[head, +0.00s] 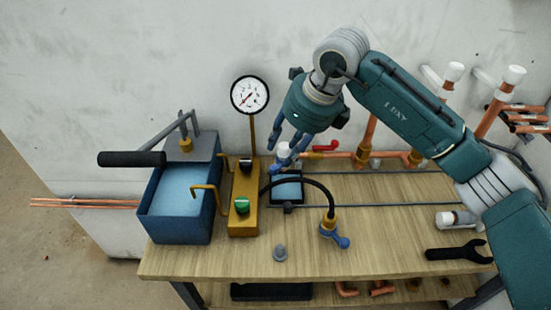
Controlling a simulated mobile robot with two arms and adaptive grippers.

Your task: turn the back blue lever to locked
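My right gripper (283,147) hangs from its teal wrist near the wall, behind the black-framed blue pad on the bench. Its two fingers point down and look apart, with a white cap (283,152) behind or between them. A small blue part (275,168), which looks like the back blue lever, shows just below the fingertips. The fingers partly cover it, so its angle and any contact are unclear. A second blue lever (338,239) sits in front on a brass valve (328,224) at the end of a black hose. My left gripper is out of view.
A red-handled valve (325,147) on copper pipe stands right of the gripper. Left are a pressure gauge (249,95), a yellow manifold (243,205) and a blue pump tank (180,215).

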